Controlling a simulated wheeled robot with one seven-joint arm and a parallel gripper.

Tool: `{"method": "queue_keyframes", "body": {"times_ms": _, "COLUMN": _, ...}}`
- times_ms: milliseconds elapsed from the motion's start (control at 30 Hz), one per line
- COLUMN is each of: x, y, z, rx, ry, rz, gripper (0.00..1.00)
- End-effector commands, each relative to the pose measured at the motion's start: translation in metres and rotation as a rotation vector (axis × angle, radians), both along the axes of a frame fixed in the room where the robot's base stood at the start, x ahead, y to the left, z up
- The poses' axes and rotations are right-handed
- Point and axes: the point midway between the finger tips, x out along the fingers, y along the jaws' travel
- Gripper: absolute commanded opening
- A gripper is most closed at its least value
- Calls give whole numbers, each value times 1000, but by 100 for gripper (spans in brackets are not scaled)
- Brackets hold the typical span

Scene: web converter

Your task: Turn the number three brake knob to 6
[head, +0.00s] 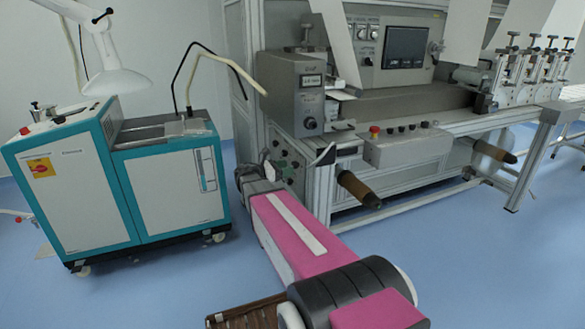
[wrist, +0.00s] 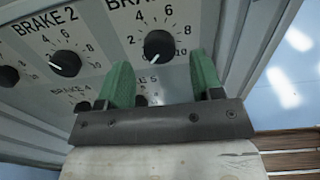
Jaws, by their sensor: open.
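In the wrist view, a black round knob (wrist: 158,45) with a white pointer sits on a pale panel. Its dial runs up to 10. The pointer aims to the lower left, below the 2. The label above it is cut off after "BRA", so its number cannot be read. My gripper (wrist: 161,62) is open, its two green fingers just below the knob, one to each side. They do not appear to grip it. In the head view, my gripper (head: 258,172) is beside the knob panel (head: 290,163), small and partly hidden.
The BRAKE 2 knob (wrist: 66,63) is to the left. Lower knobs, labelled 4 (wrist: 82,105) and 5 (wrist: 142,100), are partly hidden by my gripper. In the head view, a teal-and-white cabinet (head: 165,187) stands left of my arm, and a brown roller (head: 358,188) sticks out at right.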

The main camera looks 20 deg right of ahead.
Motion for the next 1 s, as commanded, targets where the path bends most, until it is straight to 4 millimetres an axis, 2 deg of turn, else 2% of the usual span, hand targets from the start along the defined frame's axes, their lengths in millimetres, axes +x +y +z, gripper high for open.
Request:
{"method": "queue_keyframes", "body": {"times_ms": 100, "x": 0, "y": -17, "z": 0, "rx": 1, "ry": 0, "rz": -1, "gripper": 60}}
{"method": "queue_keyframes", "body": {"times_ms": 233, "x": 1, "y": -28, "z": 0, "rx": 1, "ry": -1, "rz": -1, "gripper": 60}}
{"method": "queue_keyframes", "body": {"times_ms": 600, "x": 1, "y": -33, "z": 0, "rx": 1, "ry": -1, "rz": 0, "gripper": 60}}
{"method": "queue_keyframes", "body": {"times_ms": 633, "x": 1, "y": -33, "z": 0, "rx": 1, "ry": -1, "rz": 0, "gripper": 57}}
{"method": "queue_keyframes", "body": {"times_ms": 767, "x": 1, "y": -33, "z": 0, "rx": 1, "ry": -1, "rz": 0, "gripper": 15}}
{"method": "queue_keyframes", "body": {"times_ms": 800, "x": 1, "y": -33, "z": 0, "rx": 1, "ry": -1, "rz": 0, "gripper": 11}}
{"method": "queue_keyframes", "body": {"times_ms": 1000, "x": 1, "y": -33, "z": 0, "rx": 1, "ry": -6, "rz": 0, "gripper": 11}}
